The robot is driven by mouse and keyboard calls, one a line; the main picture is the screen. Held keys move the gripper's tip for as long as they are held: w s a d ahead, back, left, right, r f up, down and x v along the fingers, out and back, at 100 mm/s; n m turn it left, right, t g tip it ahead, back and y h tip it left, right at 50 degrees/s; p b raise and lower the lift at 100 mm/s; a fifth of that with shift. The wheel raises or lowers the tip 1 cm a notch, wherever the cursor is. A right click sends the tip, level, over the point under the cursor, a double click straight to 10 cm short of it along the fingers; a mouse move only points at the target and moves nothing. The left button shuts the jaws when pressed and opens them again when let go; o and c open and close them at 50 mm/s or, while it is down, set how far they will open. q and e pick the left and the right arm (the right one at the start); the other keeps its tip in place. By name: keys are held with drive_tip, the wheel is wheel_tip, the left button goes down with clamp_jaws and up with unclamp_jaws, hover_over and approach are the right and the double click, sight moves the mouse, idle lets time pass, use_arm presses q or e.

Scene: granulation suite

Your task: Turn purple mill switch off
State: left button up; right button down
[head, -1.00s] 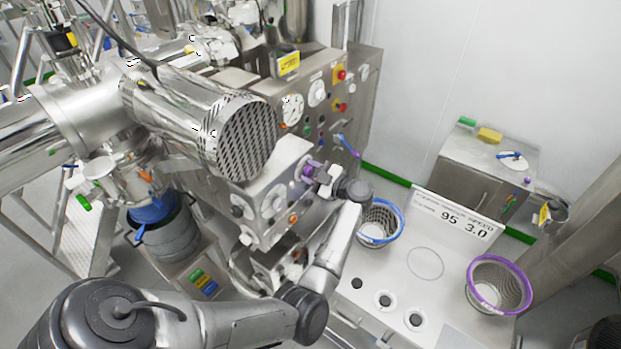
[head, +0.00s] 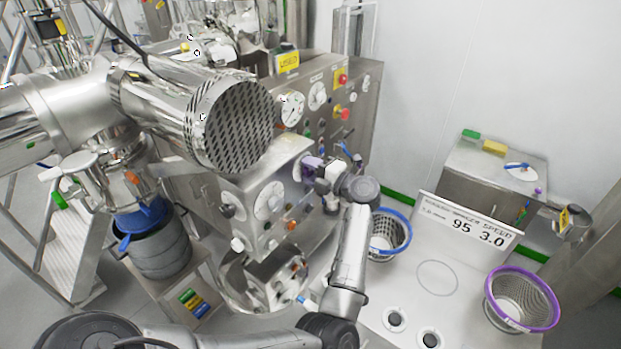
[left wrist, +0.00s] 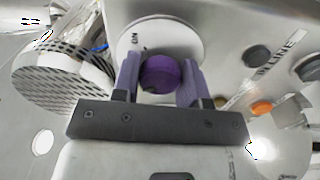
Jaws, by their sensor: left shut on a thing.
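The purple mill switch (left wrist: 162,74) is a round purple knob on a pale disc on the side of the steel control box. The disc carries an "ON" mark at the upper left of the knob in the left wrist view. My left gripper (left wrist: 159,68) has its two purple-toned fingers on either side of the knob and is shut on it. In the head view, my left gripper (head: 312,166) is at the right side of the control box and hides most of the switch. The knob's pointer direction is unclear. My right gripper is not in view.
The control box (head: 262,205) has dials and coloured buttons; a taller panel (head: 350,105) with red knobs stands behind. A blue-rimmed basket (head: 391,235) stands close to my left arm. A purple-rimmed basket (head: 522,300) is on the right of the white table (head: 415,300).

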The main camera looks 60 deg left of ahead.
use_arm(q)
drive_tip(key=shift+n+b, duration=0.45)
drive_tip(key=shift+n, duration=0.05)
drive_tip(key=o, duration=0.9)
drive_tip(key=shift+o, duration=0.2)
drive_tip(key=shift+d, duration=0.1)
drive_tip(key=b+v, duration=0.2)
drive_tip(key=v, duration=1.1)
drive_tip(key=shift+d+b, duration=0.3)
drive_tip(key=shift+d, duration=0.05)
drive_tip(key=shift+w, duration=0.1)
